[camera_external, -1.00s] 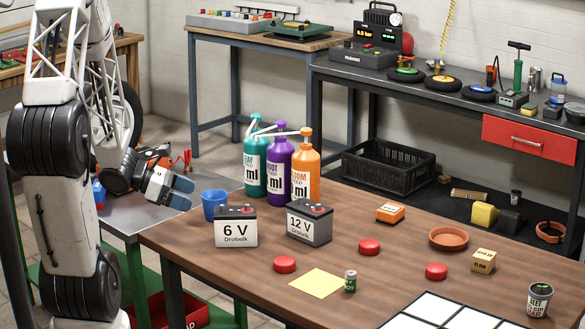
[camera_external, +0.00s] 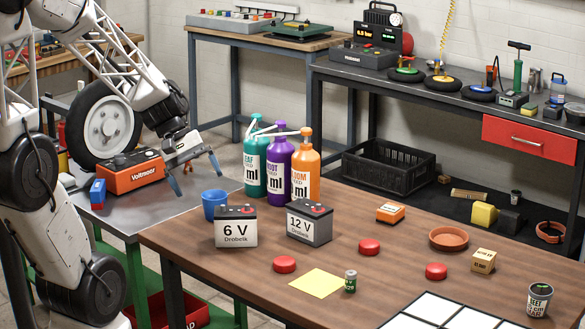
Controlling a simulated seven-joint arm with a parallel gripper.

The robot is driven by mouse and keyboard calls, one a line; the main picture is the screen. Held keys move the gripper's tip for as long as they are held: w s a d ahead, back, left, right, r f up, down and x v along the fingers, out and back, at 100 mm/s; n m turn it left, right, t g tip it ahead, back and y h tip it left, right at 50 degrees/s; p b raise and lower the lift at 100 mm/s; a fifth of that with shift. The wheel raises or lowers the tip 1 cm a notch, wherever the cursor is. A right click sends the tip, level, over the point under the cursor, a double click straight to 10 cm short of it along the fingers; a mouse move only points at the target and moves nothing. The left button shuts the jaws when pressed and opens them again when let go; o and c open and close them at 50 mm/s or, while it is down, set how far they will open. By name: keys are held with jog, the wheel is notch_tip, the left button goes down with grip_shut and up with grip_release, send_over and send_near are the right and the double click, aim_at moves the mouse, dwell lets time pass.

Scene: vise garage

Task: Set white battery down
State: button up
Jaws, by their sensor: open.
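The white battery (camera_external: 236,233), marked "6 V", has a dark top and stands upright on the brown wooden table (camera_external: 385,275), near its left edge. My gripper (camera_external: 196,180) is open and empty, fingers pointing down, up and left of the battery and apart from it. It is over the right side of the grey metal table (camera_external: 150,213), near the blue cup.
A grey "12 V" battery (camera_external: 310,227) stands right of the white one. A blue cup (camera_external: 213,203) and several pump bottles (camera_external: 279,165) stand behind. An orange voltmeter (camera_external: 132,172) is left of my gripper. A yellow sheet (camera_external: 318,283) lies in front.

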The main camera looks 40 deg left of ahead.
jog(key=s+d+r+m+t+y, duration=0.1)
jog(key=s+d+r+m+y, duration=0.1)
jog(key=s+r+m+y, duration=0.4)
jog(key=shift+r+m+t, duration=0.4)
jog(key=shift+r+m, duration=1.4)
jog(key=shift+m, duration=0.4)
